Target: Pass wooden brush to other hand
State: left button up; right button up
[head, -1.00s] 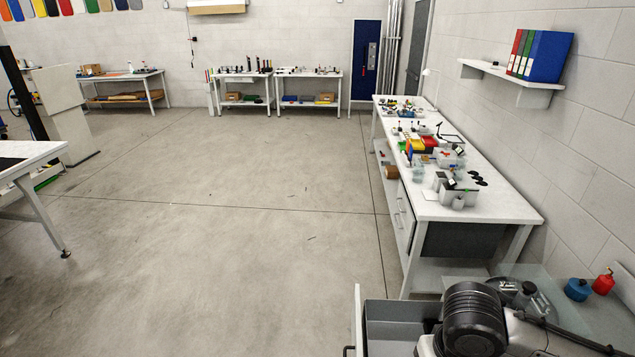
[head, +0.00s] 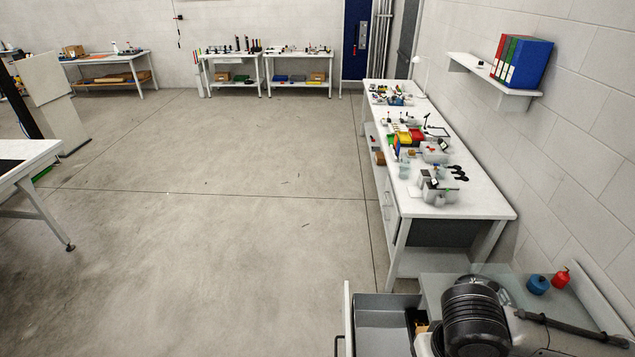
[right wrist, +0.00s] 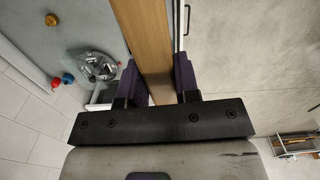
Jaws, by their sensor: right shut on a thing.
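In the right wrist view, my right gripper (right wrist: 160,85) has its two purple-padded fingers closed on the sides of a long flat wooden piece. I take this piece to be the wooden brush (right wrist: 143,35); it runs away from the gripper and out of the top of the picture. No bristles show. In the head view, a dark rounded link of my arm stands at the bottom right and hides the right gripper. A small brown patch beside it, over the open drawer, may be part of the brush; I cannot tell. My left gripper is in neither view.
The floor (head: 220,250) to the left is clear.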

jog(key=shift+r, duration=0.25)
